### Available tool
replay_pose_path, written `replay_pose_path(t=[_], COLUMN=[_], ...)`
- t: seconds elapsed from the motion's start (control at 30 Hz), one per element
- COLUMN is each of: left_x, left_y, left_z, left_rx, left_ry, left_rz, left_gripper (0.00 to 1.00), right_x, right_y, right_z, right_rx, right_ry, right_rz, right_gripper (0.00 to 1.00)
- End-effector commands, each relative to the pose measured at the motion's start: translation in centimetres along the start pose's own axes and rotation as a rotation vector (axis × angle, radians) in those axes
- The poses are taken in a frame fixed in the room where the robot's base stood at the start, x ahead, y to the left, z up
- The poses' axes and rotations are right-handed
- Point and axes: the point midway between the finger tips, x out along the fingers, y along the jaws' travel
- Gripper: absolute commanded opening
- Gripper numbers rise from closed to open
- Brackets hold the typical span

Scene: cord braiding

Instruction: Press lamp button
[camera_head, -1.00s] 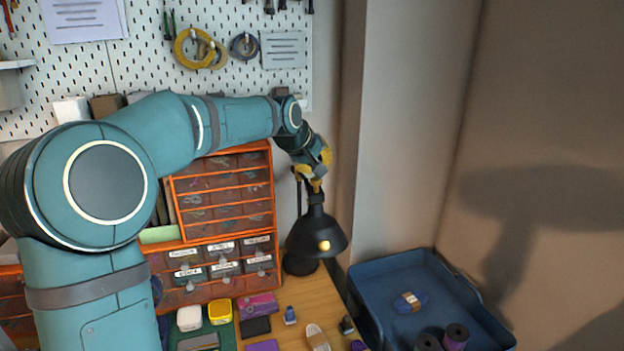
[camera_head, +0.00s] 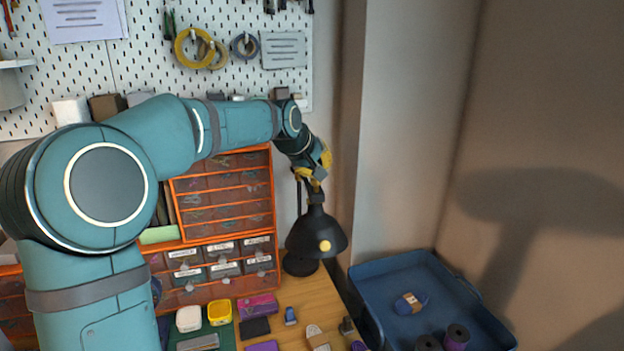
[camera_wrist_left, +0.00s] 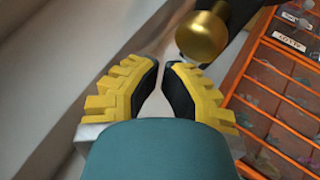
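The black desk lamp (camera_head: 302,238) stands on the wooden table beside the orange drawer cabinet, its shade facing down. A round gold button (camera_head: 325,246) shows on the shade. In the left wrist view a large gold knob (camera_wrist_left: 201,37), seemingly this button, is just beyond the fingertips and a little right. My left gripper (camera_head: 316,180) is over the top of the lamp, above the shade. In the left wrist view its yellow fingers with dark pads are drawn together (camera_wrist_left: 162,66), with a thin gap and nothing between them. My right gripper is not in view.
The orange drawer cabinet (camera_head: 222,193) is close left of the lamp. A blue tray (camera_head: 440,275) with spools lies to the right. Small items, such as a yellow box (camera_head: 220,311), lie in front. A wall corner is behind the lamp.

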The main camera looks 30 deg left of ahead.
Motion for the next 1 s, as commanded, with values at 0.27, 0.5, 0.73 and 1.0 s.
replay_pose_path(t=[0.27,0.5,0.73,1.0], left_x=[0.24,0.43,0.57,0.53], left_y=[-0.18,-0.31,-0.41,-0.38], left_z=[0.18,0.32,0.43,0.4], left_rx=[0.0,0.0,0.0,0.0], left_ry=[0.0,0.0,-0.001,-0.002], left_rz=[0.0,0.0,-0.001,-0.001], left_gripper=[0.0,0.0,0.0,0.0], right_x=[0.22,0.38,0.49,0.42], right_y=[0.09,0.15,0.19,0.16], right_z=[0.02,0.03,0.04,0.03], right_rx=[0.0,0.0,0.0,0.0], right_ry=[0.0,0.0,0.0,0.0], right_rz=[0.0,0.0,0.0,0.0], right_gripper=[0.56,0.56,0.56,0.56])
